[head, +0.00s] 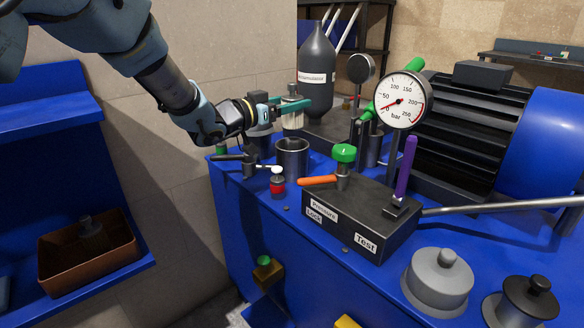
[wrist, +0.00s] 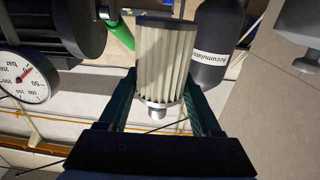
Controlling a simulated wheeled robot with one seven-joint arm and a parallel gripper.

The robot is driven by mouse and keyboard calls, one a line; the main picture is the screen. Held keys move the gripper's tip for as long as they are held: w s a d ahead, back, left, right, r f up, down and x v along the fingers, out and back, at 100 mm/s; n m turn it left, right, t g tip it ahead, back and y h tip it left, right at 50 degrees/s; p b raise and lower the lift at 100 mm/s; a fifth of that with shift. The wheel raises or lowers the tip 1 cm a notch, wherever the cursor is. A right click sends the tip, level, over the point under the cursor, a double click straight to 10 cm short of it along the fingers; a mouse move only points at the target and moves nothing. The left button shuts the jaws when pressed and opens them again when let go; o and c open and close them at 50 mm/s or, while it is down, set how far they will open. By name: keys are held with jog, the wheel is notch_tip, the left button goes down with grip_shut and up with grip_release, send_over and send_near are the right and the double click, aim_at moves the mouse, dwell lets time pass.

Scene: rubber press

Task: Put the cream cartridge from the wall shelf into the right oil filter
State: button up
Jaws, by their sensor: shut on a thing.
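My gripper (head: 292,104) is shut on the cream cartridge (head: 293,121) and holds it upright in the air. In the wrist view the pleated cartridge (wrist: 165,60) has a dark end cap and sits between the two green fingers. In the head view an open dark metal cup (head: 292,158), a filter housing, stands on the blue bench below the cartridge and apart from it. A second dark cylinder (head: 262,143) stands left of it, partly hidden by my gripper. I cannot tell how deep either is or whether the second is open.
A black accumulator (head: 316,70) stands close behind the cartridge. A pressure gauge (head: 400,100), a valve block (head: 360,217) with levers and a blue motor (head: 552,135) fill the right. A grey lid (head: 437,282) and a black lid (head: 523,302) lie at the front right. A wall shelf (head: 100,285) with a brown tray is at left.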

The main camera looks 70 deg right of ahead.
notch_tip(320, 180, down, 9)
dwell(0.4)
jog(key=shift+f, duration=0.15)
jog(key=shift+f+b, duration=0.35)
jog(key=shift+b, duration=0.05)
jog(key=shift+f, duration=0.15)
jog(key=o, duration=1.5)
jog(key=shift+f, duration=0.1)
jog(key=shift+s, duration=0.1)
